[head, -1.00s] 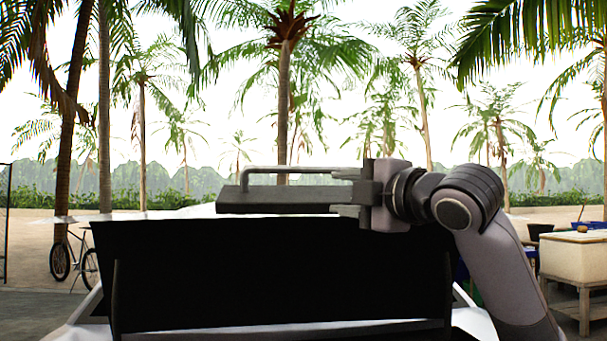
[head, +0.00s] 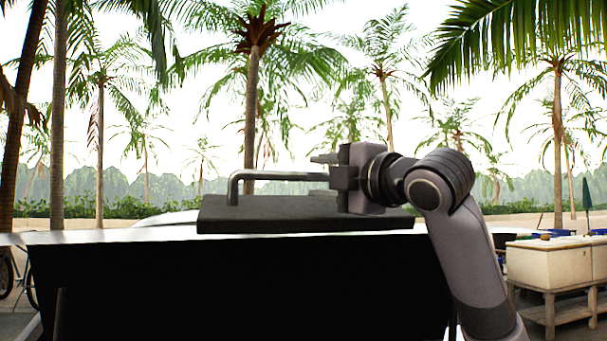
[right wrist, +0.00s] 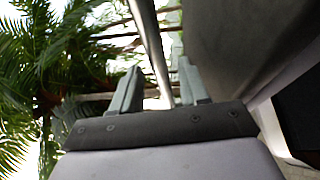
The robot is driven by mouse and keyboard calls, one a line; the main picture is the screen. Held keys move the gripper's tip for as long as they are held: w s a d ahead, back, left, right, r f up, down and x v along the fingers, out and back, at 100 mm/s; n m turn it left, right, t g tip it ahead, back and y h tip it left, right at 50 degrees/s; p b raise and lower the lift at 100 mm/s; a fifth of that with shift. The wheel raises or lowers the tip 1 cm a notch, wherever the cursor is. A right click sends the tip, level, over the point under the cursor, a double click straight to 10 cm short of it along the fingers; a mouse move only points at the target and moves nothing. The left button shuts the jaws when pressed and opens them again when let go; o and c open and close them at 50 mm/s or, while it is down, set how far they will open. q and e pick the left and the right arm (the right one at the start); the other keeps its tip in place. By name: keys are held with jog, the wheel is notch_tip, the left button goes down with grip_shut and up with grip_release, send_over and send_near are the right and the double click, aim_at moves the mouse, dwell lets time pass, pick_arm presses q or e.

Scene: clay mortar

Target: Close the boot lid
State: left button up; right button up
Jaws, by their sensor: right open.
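The boot lid (head: 240,285) stands raised in front of me in the head view, its black inner face towards me and a pale top edge. A dark slab (head: 270,215) with a grey bar handle (head: 265,176) shows at its top edge. My right gripper (head: 326,168) is open at the right end of the bar. In the right wrist view, the bar (right wrist: 150,45) runs between the open fingers (right wrist: 160,82); I cannot tell whether they touch it. The lower finger is hidden in the head view. My left gripper is not in view.
A pale box-shaped counter (head: 555,262) on wooden legs stands at the right. Part of a bicycle (head: 28,280) shows at the left edge. Palm trees and a hedge stand far behind the car, with open sandy ground between.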

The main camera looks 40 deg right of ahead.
jog(key=shift+w+d+r+p, duration=0.1)
jog(key=shift+w+d+p, duration=0.1)
jog(key=shift+w, duration=0.95)
jog(key=shift+w+d+r+p, duration=0.1)
jog(key=shift+w+p, duration=0.1)
jog(key=shift+w, duration=0.9)
grip_shut()
jog(key=shift+a+f, duration=0.1)
